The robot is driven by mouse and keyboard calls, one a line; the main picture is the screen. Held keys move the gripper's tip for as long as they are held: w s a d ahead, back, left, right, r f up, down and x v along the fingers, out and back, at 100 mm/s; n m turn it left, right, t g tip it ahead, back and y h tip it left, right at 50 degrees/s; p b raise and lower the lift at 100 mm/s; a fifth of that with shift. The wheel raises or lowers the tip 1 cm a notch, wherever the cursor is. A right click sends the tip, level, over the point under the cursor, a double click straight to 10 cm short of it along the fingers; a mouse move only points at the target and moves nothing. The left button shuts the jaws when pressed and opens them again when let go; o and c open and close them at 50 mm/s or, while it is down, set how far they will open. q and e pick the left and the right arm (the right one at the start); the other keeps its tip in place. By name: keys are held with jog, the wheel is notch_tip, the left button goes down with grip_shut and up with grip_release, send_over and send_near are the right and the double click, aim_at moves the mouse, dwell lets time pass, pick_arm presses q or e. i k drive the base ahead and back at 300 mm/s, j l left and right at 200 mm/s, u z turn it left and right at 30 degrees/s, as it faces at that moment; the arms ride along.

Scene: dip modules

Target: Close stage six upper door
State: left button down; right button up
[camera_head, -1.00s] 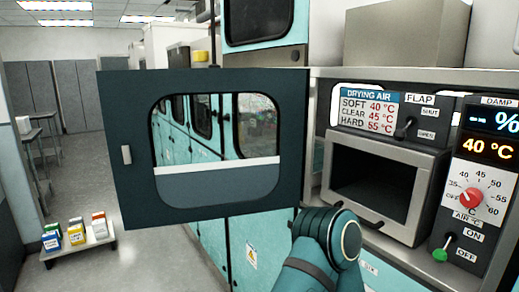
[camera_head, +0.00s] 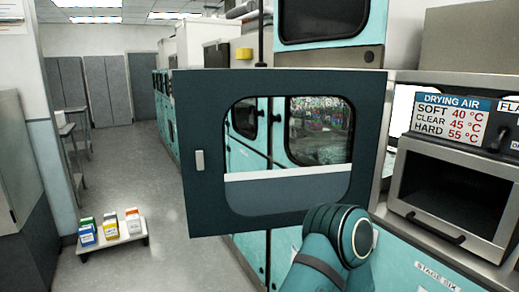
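The upper door (camera_head: 205,120) is a dark teal panel with a rounded window and a small pale handle (camera_head: 200,160) on its left side. It stands swung open toward me, in the middle of the head view. The opening behind its right edge is mostly hidden by the panel. A label reading "STAGE SIX" (camera_head: 437,276) is on the teal front at the lower right. A teal link of my arm rises from the bottom, in front of the door's lower right corner; I cannot tell whether it touches. Neither gripper is in view.
A low trolley (camera_head: 105,243) with several coloured boxes stands on the floor at left. The aisle floor (camera_head: 150,180) is clear.

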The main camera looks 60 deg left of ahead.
aim_at(218, 203)
jog(key=k+j, duration=0.15)
jog(key=j, duration=0.25)
jog(key=k+j+u, duration=0.1)
jog(key=j, duration=0.35)
jog(key=k+j, duration=0.2)
jog(key=j, duration=0.25)
jog(key=k+j+u, duration=0.1)
jog(key=j, duration=0.3)
jog(key=i+j, duration=0.1)
jog(key=j, duration=0.2)
jog(key=i+j, duration=0.1)
jog(key=j, duration=0.2)
jog(key=i+j, duration=0.15)
jog(key=j, duration=0.15)
jog(key=i+j+z, duration=0.25)
jog(key=j+z, duration=0.25)
jog(key=i+j+z, duration=0.2)
jog(key=k+j, duration=0.05)
jog(key=j, duration=0.05)
